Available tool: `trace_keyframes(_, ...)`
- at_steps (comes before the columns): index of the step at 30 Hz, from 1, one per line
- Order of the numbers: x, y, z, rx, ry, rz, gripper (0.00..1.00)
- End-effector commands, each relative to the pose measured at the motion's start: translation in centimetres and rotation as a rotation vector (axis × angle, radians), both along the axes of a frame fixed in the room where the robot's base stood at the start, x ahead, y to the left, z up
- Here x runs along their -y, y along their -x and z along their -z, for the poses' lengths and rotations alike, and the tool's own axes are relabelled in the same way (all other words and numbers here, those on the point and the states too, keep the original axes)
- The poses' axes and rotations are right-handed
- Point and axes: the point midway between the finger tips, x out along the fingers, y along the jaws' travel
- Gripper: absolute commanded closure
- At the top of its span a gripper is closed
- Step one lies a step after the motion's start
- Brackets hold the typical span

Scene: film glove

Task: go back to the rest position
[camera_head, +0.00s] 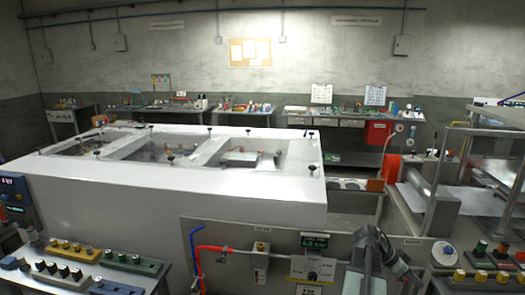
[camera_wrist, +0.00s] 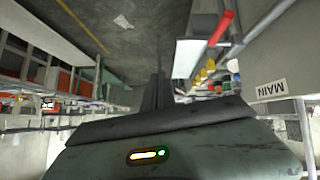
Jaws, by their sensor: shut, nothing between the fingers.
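My gripper (camera_wrist: 159,80) shows in the wrist view as two dark, slim fingers close together, pointing away from the camera. It is shut and empty, with open space around its tips and nothing touching it. The grey-green wrist body fills the bottom of that view, with a small lit indicator on it. In the head view, grey-green parts of my arm stand at the lower right, in front of the panel with the gauge. I cannot make out the fingertips there.
A large white glove-box enclosure (camera_head: 175,190) fills the middle of the head view. A grey panel (camera_head: 215,235) with a red hose (camera_head: 213,249) stands in front. Button boxes (camera_head: 130,262) sit at lower left. The wrist view is upside down, with a MAIN label (camera_wrist: 271,89) at right.

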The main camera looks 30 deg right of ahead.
Motion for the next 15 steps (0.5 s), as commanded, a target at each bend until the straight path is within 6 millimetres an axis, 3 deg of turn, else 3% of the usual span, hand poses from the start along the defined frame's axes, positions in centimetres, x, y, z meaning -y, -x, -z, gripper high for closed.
trace_keyframes(10,-4.0,-8.6,-0.1,0.000,0.001,-0.146,1.00)
trace_keyframes(15,-7.5,-14.1,0.1,0.006,-0.003,-0.247,1.00)
